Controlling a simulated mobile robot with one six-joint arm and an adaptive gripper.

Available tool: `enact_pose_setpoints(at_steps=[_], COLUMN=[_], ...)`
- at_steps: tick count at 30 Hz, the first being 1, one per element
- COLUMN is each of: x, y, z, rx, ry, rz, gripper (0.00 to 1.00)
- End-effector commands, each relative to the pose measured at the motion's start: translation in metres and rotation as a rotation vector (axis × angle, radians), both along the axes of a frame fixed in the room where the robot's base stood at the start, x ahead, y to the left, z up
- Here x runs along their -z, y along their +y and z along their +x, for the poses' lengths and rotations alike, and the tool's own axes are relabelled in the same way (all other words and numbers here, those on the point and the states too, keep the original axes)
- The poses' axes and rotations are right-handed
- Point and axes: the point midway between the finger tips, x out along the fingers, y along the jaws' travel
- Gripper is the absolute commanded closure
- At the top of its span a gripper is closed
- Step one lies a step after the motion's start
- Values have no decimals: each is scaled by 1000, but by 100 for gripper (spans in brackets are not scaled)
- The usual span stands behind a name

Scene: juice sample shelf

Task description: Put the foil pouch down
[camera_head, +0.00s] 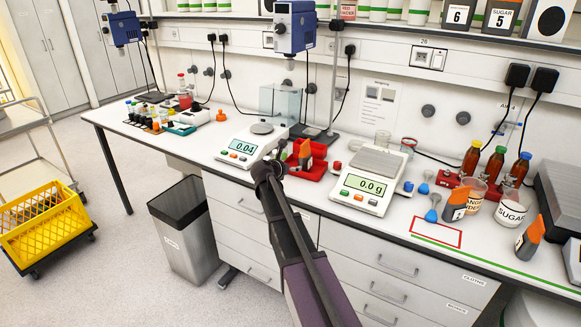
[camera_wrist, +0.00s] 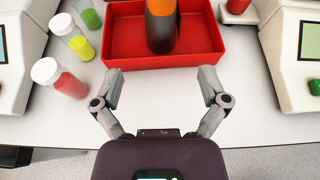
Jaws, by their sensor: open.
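The foil pouch (camera_head: 305,152), dark with an orange top part, stands in a red tray (camera_head: 316,171) between the two scales. In the wrist view the pouch (camera_wrist: 161,27) is upright inside the red tray (camera_wrist: 196,58); its top is cut off by the frame edge. My gripper (camera_wrist: 160,74) is open and empty, in front of the tray's near wall and apart from the pouch. In the head view my gripper (camera_head: 268,170) is at the bench front, beside the left scale.
Scales stand left (camera_head: 248,145) and right (camera_head: 369,182) of the tray. Small vials (camera_wrist: 62,78) stand close to the tray's left. Similar orange-topped pouches (camera_head: 455,206) and a sugar tub (camera_head: 510,208) are at the right. A strip of bench before the tray is clear.

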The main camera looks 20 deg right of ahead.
Motion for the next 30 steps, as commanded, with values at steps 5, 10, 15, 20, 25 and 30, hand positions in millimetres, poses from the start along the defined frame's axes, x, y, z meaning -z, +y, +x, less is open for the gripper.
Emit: enact_pose_setpoints(at_steps=[5, 10, 15, 20, 25, 30], x=[0, 1, 6, 20, 41, 63], y=[0, 1, 4, 13, 31, 53], z=[0, -1, -14, -42, -84, -130], rx=[0, 3, 44, 149, 333, 565], ry=[0, -4, -40, -126, -249, -367], rz=[0, 7, 76, 241, 487, 732], gripper=[6, 6, 6, 6, 6, 6])
